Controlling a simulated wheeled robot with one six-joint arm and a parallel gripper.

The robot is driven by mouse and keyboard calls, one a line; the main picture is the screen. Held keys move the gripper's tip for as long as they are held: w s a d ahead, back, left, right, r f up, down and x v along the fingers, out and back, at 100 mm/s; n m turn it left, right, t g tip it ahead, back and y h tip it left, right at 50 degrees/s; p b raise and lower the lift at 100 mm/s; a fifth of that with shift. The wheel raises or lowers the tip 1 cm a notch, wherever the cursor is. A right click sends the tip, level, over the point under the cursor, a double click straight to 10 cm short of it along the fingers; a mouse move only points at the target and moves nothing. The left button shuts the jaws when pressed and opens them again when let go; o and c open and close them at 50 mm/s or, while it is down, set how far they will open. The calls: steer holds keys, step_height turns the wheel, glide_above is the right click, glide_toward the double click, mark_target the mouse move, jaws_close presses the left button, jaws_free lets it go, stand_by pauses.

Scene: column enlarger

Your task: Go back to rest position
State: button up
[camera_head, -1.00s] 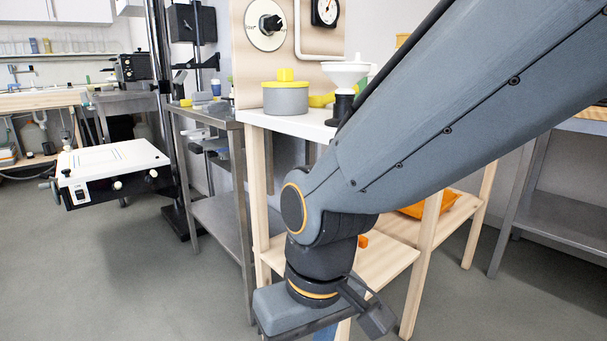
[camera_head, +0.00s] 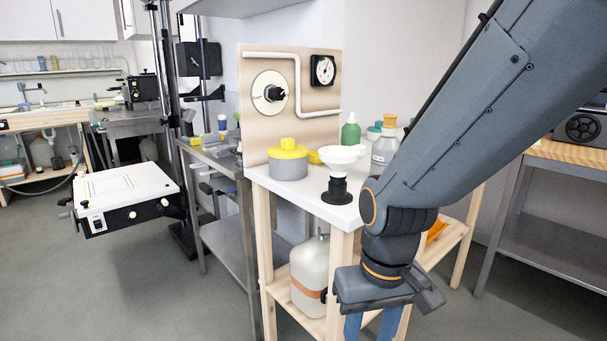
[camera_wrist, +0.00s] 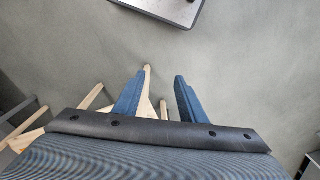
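My gripper (camera_head: 370,326) hangs at the lower right of the head view, pointing down in front of the wooden stand (camera_head: 344,262). Its blue fingers are cut off by the bottom edge there. In the wrist view its two fingers (camera_wrist: 158,98) stand apart with nothing between them. Grey floor and pale wooden legs show beyond them. My gripper appears empty and clear of the things on the stand.
The stand's white top holds a grey pot with yellow lid (camera_head: 288,160), a white funnel (camera_head: 342,158) and bottles. A large jug (camera_head: 310,272) sits on its lower shelf. The column enlarger's white baseboard (camera_head: 125,188) is at left. Floor (camera_head: 130,290) at lower left is clear.

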steer(key=s+d+r+m+p, duration=0.2)
steer(key=d+r+p, duration=0.6)
steer(key=r+p, duration=0.2)
steer(key=shift+d+h+p, duration=0.3)
steer(key=shift+d+p, duration=0.1)
steer(key=shift+p, duration=0.15)
